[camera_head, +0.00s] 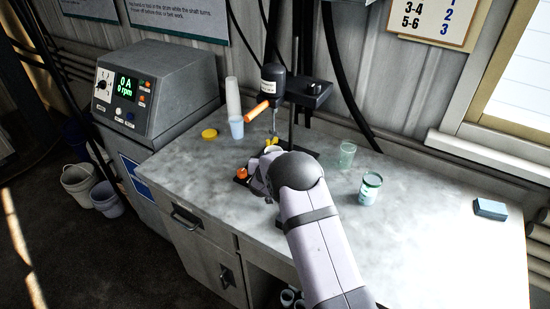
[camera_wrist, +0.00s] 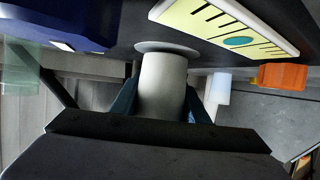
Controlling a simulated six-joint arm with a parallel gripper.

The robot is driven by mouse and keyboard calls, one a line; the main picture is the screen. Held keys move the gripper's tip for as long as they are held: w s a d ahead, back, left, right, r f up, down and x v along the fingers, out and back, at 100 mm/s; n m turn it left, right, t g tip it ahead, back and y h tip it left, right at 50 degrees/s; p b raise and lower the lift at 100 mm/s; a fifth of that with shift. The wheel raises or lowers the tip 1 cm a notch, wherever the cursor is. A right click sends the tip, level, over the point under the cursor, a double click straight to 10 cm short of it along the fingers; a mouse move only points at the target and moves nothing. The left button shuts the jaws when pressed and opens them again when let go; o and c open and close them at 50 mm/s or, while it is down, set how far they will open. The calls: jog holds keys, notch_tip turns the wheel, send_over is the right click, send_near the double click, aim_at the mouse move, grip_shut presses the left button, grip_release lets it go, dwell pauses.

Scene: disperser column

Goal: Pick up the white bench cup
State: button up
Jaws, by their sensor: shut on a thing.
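The white bench cup (camera_wrist: 163,85) is a pale, smooth cup with a wide rim in the middle of the wrist view. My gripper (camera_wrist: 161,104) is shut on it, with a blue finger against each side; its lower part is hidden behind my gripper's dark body. In the head view my gripper (camera_head: 261,181) is at the disperser stand, mostly hidden by my wrist. A small white rim (camera_head: 272,150) shows just beyond it, below the disperser head.
The disperser (camera_head: 273,80) with its orange handle (camera_head: 256,112) stands close beyond my gripper. A white cup stack (camera_head: 233,97), a pale blue cup (camera_head: 236,127) and a yellow lid (camera_head: 209,134) are at left. A glass (camera_head: 347,155) and jar (camera_head: 371,188) stand right. The right counter is mostly clear.

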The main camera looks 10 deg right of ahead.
jog(key=shift+r, duration=0.7)
jog(key=shift+s+a+r+b, duration=0.2)
jog(key=shift+s+r+b, duration=0.1)
jog(key=shift+r+b, duration=0.4)
jog(key=s+a+b, duration=0.1)
jog(key=s+a, duration=0.1)
jog(key=s, duration=0.3)
jog(key=s+a+b, duration=0.1)
jog(key=s+a, duration=0.1)
jog(key=s, duration=0.3)
jog(key=s+a+b, duration=0.1)
jog(key=s+a, duration=0.1)
jog(key=s, duration=0.4)
jog(key=shift+a+r+b, duration=0.15)
jog(key=shift+a+b, duration=0.1)
jog(key=shift+b, duration=0.1)
